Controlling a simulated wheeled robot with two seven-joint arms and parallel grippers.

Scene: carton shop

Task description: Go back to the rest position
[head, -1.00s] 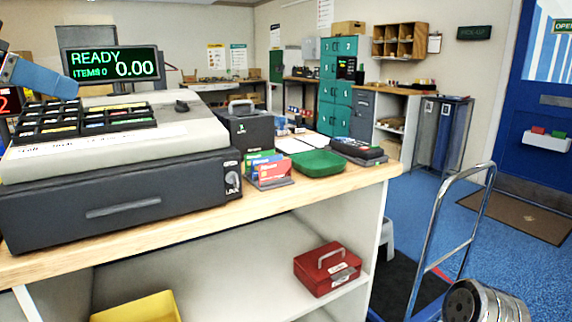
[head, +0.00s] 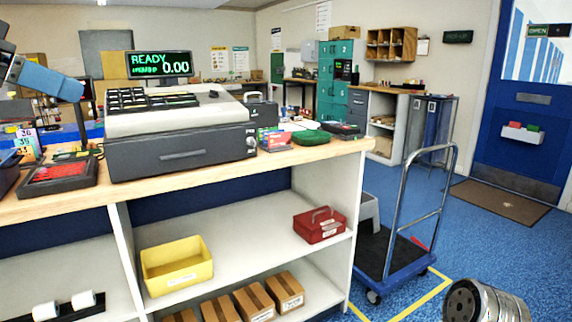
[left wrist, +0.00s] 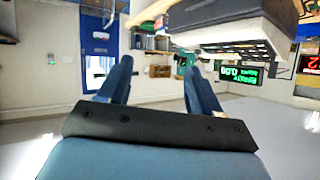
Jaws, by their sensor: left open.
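My left gripper (head: 72,88) shows at the upper left of the head view, raised above the counter to the left of the cash register. In the left wrist view its two blue fingers (left wrist: 157,68) stand apart with nothing between them. The gripper is open and touches nothing that I can see. My right gripper is not in view.
The wooden counter (head: 85,208) carries a cash register (head: 185,150) with a lit display (head: 160,64). Shelves below hold a yellow bin (head: 176,267), a red box (head: 319,225) and cartons (head: 254,302). A hand truck (head: 395,252) stands right of the counter, with open blue floor beyond.

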